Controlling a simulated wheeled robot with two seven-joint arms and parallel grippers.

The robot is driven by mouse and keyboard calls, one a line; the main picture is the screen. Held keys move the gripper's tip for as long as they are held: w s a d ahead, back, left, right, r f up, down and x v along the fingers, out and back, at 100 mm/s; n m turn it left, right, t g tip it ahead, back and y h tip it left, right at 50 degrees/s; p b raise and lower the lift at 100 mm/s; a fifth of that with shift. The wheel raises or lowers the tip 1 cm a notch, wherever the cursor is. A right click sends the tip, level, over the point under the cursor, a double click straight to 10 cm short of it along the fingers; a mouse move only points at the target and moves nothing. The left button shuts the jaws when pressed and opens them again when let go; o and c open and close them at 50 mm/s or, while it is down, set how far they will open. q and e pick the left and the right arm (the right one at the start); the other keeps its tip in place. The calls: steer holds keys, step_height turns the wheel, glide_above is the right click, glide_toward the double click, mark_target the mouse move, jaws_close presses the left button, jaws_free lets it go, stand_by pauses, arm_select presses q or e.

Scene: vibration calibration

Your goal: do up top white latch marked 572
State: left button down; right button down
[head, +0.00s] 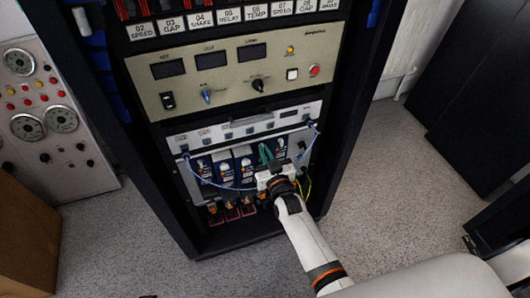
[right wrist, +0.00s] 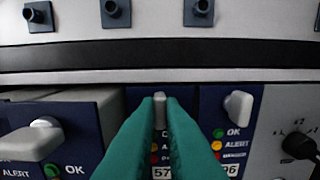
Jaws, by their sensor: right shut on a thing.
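In the right wrist view, a small white latch (right wrist: 160,108) stands at the top of a dark blue module face. My right gripper (right wrist: 160,100) has its green fingers close on both sides of this latch, shut on it. A label below (right wrist: 162,172) shows "57"; the rest of it is hidden by a finger. In the head view, my right gripper (head: 266,153) reaches into the lower bay of the rack, covering the module behind it. My left gripper is not in view.
In the right wrist view, neighbouring modules have white latches at left (right wrist: 45,123) and right (right wrist: 238,106). A pale strip with dark connectors (right wrist: 114,13) runs above. In the head view, a blue cable (head: 222,186) loops across the bay near my gripper.

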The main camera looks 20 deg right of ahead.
steer(key=c, duration=1.5)
jaws_free()
steer(key=shift+c, duration=0.2)
